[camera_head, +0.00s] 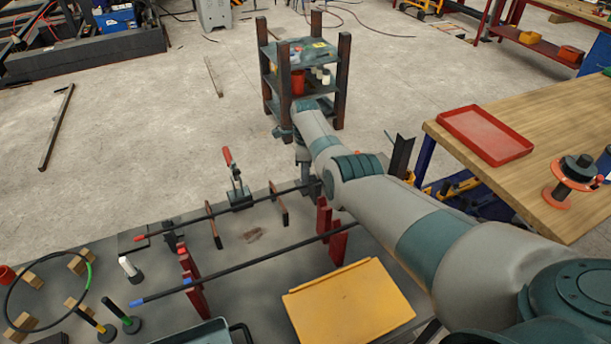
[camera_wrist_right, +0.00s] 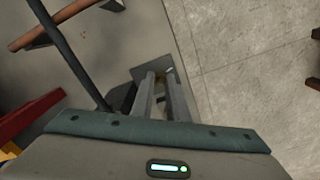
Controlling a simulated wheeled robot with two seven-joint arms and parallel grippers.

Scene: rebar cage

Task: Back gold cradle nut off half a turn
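My right gripper (camera_head: 303,180) points down at the far right end of the black bar with a red tip (camera_head: 235,215). In the right wrist view its two fingers (camera_wrist_right: 161,84) stand apart at the base, with their tips over a small grey plate (camera_wrist_right: 138,72). A small tan-gold patch (camera_wrist_right: 159,79) shows between the tips; I cannot tell whether it is the gold cradle nut or whether the fingers touch it. In the head view the arm and gripper hide that spot. My left gripper is not in view.
A second black bar with a blue tip (camera_head: 240,265) lies across red supports (camera_head: 190,275). A red-handled clamp (camera_head: 236,182) stands on the grey table beside the bars. A yellow tray (camera_head: 345,305) lies in front. A wooden bench (camera_head: 550,115) with a red tray (camera_head: 485,135) is at right.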

